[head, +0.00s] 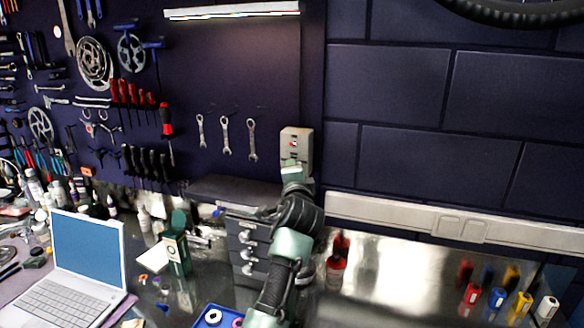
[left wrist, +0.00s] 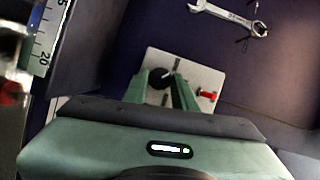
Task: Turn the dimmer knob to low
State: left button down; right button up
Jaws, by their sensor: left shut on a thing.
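The dimmer is a pale plate (head: 299,138) on the dark wall, right of the hanging wrenches. In the left wrist view the plate (left wrist: 201,76) carries a round black knob (left wrist: 159,79) and a small red part (left wrist: 207,94). My left gripper (head: 291,166) reaches up to the plate from below. In the left wrist view its two green fingers (left wrist: 162,76) stand on either side of the knob and are shut on it. The knob's setting cannot be read clearly. In the head view the knob is hidden by the gripper. My right gripper is not in view.
A light bar (head: 232,11) glows above the pegboard. Wrenches (head: 226,135) hang left of the dimmer. A small drawer unit (head: 243,245), a green bottle (head: 177,245) and an open laptop (head: 82,260) stand below. A pale rail (head: 400,213) runs along the wall at right.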

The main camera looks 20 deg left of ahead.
pick_arm(q)
jog(key=shift+r+n+p, duration=0.1)
jog(key=shift+n+p, duration=0.35)
jog(key=shift+n, duration=0.15)
jog(key=shift+g, duration=0.3)
jog(key=c, duration=1.1)
grip_release()
jog(key=shift+w, duration=0.1)
jog(key=b+v, duration=0.2)
jog(key=v, duration=0.5)
jog(key=shift+s+d+b, duration=0.1)
jog(key=shift+s+b, duration=0.2)
jog(key=shift+s, duration=0.1)
